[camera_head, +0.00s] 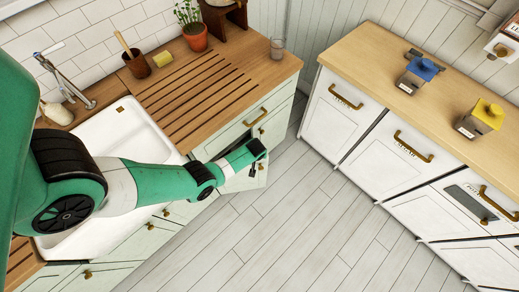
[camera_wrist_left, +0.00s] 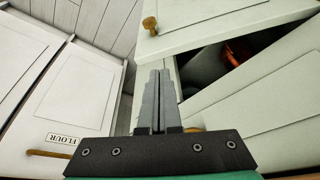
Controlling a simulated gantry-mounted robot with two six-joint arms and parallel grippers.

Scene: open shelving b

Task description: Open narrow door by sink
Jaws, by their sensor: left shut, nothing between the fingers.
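The pale cabinet front by the sink (camera_head: 75,222) runs under the wooden worktop. In the head view a narrow door (camera_head: 246,181) shows past my left gripper (camera_head: 258,149), partly hidden by the arm. In the left wrist view a pale panel with a brass knob (camera_wrist_left: 150,26) lies ahead, and a dark gap between it and the panel below (camera_wrist_left: 265,110) shows the cabinet is partly open. A red item (camera_wrist_left: 238,50) is inside. My left gripper (camera_wrist_left: 157,78) is shut and empty, its fingertips at the panel edge beside the gap; contact is unclear. My right gripper is not in view.
White cabinets with brass handles (camera_head: 413,147) stand opposite, one labelled FLOUR (camera_wrist_left: 64,138). Clear plank floor (camera_head: 300,225) lies between the two rows. A drawer handle (camera_head: 256,117) sits above the gripper. A potted plant (camera_head: 195,36) and a glass (camera_head: 277,48) stand on the worktop.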

